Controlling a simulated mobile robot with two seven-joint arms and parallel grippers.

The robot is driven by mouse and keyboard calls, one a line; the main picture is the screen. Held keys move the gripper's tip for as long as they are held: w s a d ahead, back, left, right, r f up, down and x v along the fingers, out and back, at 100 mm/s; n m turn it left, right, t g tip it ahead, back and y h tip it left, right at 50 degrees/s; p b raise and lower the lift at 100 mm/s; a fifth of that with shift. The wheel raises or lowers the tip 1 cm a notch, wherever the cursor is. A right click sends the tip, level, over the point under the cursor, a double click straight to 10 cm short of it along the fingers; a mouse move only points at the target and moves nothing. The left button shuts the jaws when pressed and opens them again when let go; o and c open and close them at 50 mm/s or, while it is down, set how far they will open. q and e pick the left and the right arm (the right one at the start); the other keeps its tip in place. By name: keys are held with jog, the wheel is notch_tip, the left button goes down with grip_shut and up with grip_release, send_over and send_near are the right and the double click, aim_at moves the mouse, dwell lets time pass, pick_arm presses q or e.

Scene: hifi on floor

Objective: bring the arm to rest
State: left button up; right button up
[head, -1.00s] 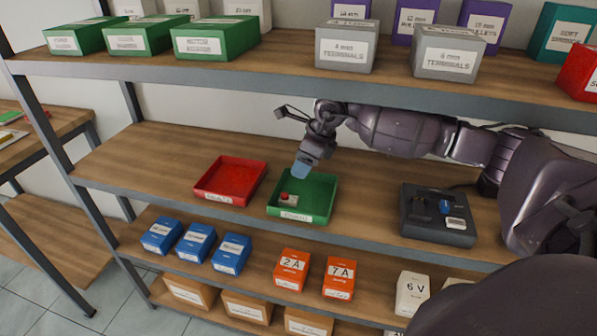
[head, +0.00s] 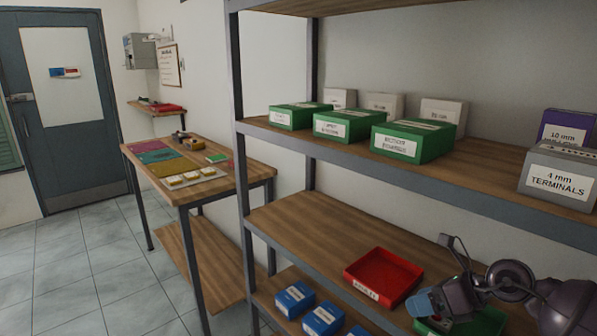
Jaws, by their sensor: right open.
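My right arm comes in from the lower right corner over the middle shelf. Its gripper (head: 428,304) is open, with pale blue fingertips pointing left and down. It hangs in front of the green tray (head: 488,322) and hides much of it. The small item seen in that tray earlier is hidden now. An empty red tray (head: 383,276) sits just left of the gripper, apart from it. My left gripper is not in view.
The upper shelf (head: 350,160) above my arm holds green boxes (head: 413,140) and a grey terminals box (head: 560,178). Blue boxes (head: 295,299) stand on the lower shelf. A workbench (head: 225,184) and a door (head: 75,105) are left, with clear floor between.

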jog(key=s+a+r+m+t+y, duration=0.3)
jog(key=a+r+m+t+y, duration=0.15)
jog(key=a+m+t, duration=0.3)
jog(key=s+d+f+m+h, duration=0.55)
jog(key=m+h, duration=0.35)
jog(key=m, duration=0.6)
jog(key=s+d+f+m+h, duration=0.55)
jog(key=d+m+h, duration=0.2)
jog(key=m, duration=0.75)
jog(key=s+a+f+m+g+y, duration=0.1)
jog(key=s+a+f+m+g, duration=0.2)
jog(key=s, duration=0.5)
jog(key=s+f+m+g+y, duration=0.1)
jog(key=s+f+m+g, duration=0.1)
jog(key=s+f+g, duration=0.35)
jog(key=w+f+t, duration=0.4)
jog(key=f+t, duration=0.4)
jog(key=shift+w+a+f+n+y, duration=0.25)
jog(key=shift+w+a+n+y, duration=0.05)
jog(key=shift+n, duration=0.05)
